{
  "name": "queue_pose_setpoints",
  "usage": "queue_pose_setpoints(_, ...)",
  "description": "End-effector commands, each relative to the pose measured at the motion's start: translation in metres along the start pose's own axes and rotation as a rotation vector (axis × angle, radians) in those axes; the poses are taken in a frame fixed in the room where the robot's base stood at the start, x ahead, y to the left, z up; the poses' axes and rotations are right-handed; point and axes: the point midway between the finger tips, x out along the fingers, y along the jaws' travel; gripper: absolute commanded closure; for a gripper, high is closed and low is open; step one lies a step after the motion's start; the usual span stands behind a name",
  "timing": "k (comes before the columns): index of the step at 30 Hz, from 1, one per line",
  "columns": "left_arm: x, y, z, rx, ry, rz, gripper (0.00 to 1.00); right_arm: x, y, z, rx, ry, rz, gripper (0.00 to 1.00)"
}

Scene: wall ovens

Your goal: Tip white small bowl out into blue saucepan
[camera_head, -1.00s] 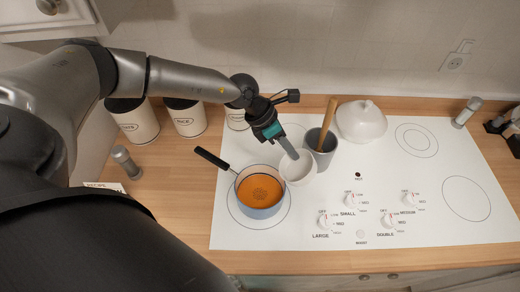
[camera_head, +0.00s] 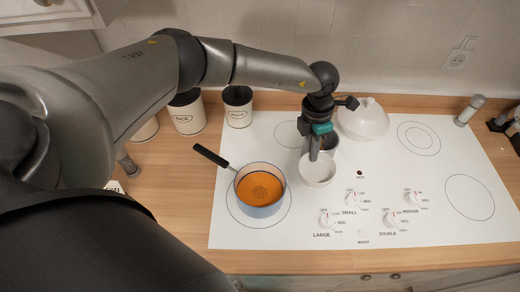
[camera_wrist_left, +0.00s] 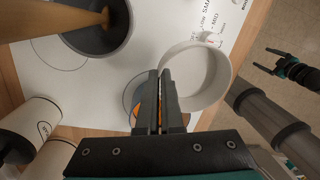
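The white small bowl (camera_head: 318,173) is above the cooktop, right of the saucepan. Its inside looks empty in the left wrist view (camera_wrist_left: 205,80). My left gripper (camera_head: 314,156) points down with its fingers closed on the bowl's rim, one finger on each side; the contact is partly hidden. The blue saucepan (camera_head: 259,208) stands on the front left burner, holding orange liquid, its dark handle pointing to the back left. In the left wrist view, my right gripper (camera_wrist_left: 264,60) is at the right edge, its fingers apart and empty.
A grey pot (camera_head: 331,141) stands behind the bowl, mostly hidden by my left gripper; its wooden utensil (camera_wrist_left: 70,18) shows in the wrist view. A white lidded dish (camera_head: 363,121) is at the back. Canisters (camera_head: 238,107) line the wall. The cooktop's right side is clear.

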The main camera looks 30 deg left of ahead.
Motion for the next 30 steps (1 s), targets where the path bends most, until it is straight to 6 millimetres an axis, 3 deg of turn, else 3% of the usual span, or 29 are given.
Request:
queue_pose_setpoints(8, -0.002, -0.002, 0.004, -0.004, 0.041, 0.013, 1.00, 0.003, 0.000, 0.000, 0.000, 0.000, 0.000, 0.15)
queue_pose_setpoints(17, -0.043, -0.006, 0.007, -0.002, 0.040, 0.014, 1.00, -0.020, 0.000, -0.002, 0.000, 0.000, 0.000, 0.15)
queue_pose_setpoints(21, -0.056, -0.008, 0.007, -0.004, 0.040, 0.014, 1.00, -0.017, 0.000, -0.002, 0.000, 0.000, 0.000, 0.15)
queue_pose_setpoints(30, -0.058, -0.009, 0.007, -0.002, 0.041, 0.013, 1.00, -0.016, 0.000, -0.002, 0.000, 0.000, 0.000, 0.15)
